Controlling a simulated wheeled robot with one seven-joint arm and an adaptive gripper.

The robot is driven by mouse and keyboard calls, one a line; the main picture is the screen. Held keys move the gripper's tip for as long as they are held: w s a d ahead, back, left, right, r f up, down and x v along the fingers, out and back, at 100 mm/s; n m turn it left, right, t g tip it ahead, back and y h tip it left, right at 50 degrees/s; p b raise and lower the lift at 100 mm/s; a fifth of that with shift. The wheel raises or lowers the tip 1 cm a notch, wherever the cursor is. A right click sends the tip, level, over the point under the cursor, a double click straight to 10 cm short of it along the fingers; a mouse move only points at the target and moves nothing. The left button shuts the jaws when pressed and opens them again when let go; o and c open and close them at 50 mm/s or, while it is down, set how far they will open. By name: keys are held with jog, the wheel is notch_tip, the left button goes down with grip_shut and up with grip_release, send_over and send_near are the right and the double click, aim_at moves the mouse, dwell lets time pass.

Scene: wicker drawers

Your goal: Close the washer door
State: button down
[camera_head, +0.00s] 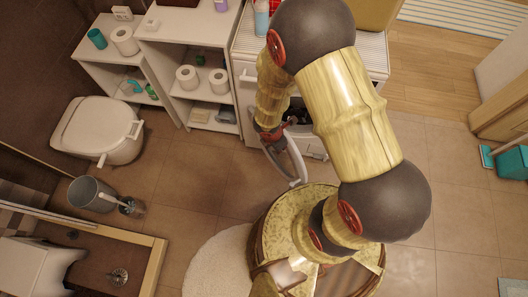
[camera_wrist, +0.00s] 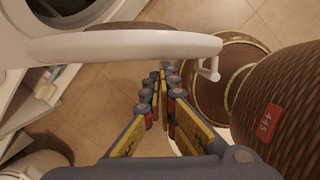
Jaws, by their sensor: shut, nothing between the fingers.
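The white washer (camera_head: 246,76) stands at the top middle of the head view, largely behind my arm. Its round door (camera_head: 290,160) stands swung open, out from the front. In the wrist view the door (camera_wrist: 110,44) crosses the upper part edge-on, with a small latch piece at its right end. The washer's dark round opening (camera_wrist: 75,8) shows at the upper left there. My gripper (camera_head: 268,134) is beside the door near the washer front. In the wrist view my gripper (camera_wrist: 166,72) is shut and empty, its fingertips just below the door; contact cannot be told.
White shelves (camera_head: 190,38) with toilet rolls stand left of the washer. A toilet (camera_head: 100,128), a grey bin (camera_head: 92,194) and a round white rug (camera_head: 220,265) lie further left and below. Tiled floor (camera_head: 205,165) is clear between the shelves and my base.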

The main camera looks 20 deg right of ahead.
jog(key=w+d+n+t+p, duration=0.1)
jog(key=w+d+n, duration=0.3)
jog(key=d, duration=0.6)
jog(key=w+d+n+y+p, duration=0.1)
jog(key=w+d+n+p, duration=0.3)
jog(key=d, duration=0.6)
jog(key=shift+w+d+n+t, duration=0.35)
jog(key=shift+w+n+t, duration=0.05)
jog(key=shift+w, duration=0.7)
